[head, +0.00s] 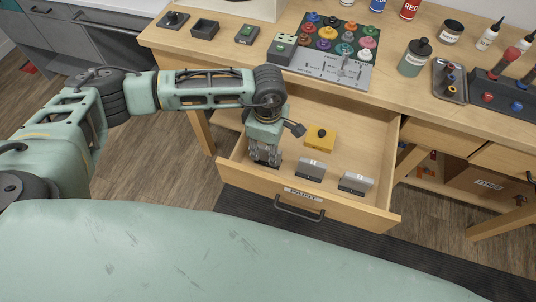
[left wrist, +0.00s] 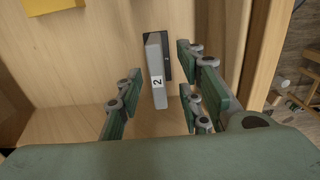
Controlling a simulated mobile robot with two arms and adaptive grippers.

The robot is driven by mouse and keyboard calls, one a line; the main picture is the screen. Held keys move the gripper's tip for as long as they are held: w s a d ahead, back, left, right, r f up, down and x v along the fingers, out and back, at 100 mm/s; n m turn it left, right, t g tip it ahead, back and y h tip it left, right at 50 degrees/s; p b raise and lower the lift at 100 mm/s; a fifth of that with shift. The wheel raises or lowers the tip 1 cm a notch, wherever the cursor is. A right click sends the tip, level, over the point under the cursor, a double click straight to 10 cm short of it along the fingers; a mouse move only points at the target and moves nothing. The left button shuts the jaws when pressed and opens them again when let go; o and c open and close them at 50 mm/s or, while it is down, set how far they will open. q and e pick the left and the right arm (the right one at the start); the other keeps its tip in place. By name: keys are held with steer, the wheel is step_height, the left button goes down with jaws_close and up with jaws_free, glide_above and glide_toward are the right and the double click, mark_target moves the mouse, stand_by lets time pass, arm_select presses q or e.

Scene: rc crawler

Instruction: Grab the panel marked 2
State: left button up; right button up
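The panel marked 2 (left wrist: 157,75) is a light grey piece with a dark part behind it and a white label. It stands in the open wooden drawer (head: 372,137). My left gripper (head: 266,157) reaches down into the drawer's left end. In the left wrist view its fingers (left wrist: 158,92) are spread, one on each side of the panel, with gaps on both sides. In the head view the gripper largely hides this panel. My right gripper is not in view.
Two similar grey panels, one in the middle (head: 312,168) and one at the right (head: 356,183), stand near the drawer front. A yellow block (head: 321,138) lies behind them. The drawer's walls are close to the gripper. The worktop (head: 395,93) above holds bottles and a paint rack.

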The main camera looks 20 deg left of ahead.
mark_target(268, 155)
arm_select(q)
steer(key=shift+w+f, duration=0.15)
steer(key=shift+f, duration=1.25)
steer(key=shift+c, duration=0.6)
jaws_close()
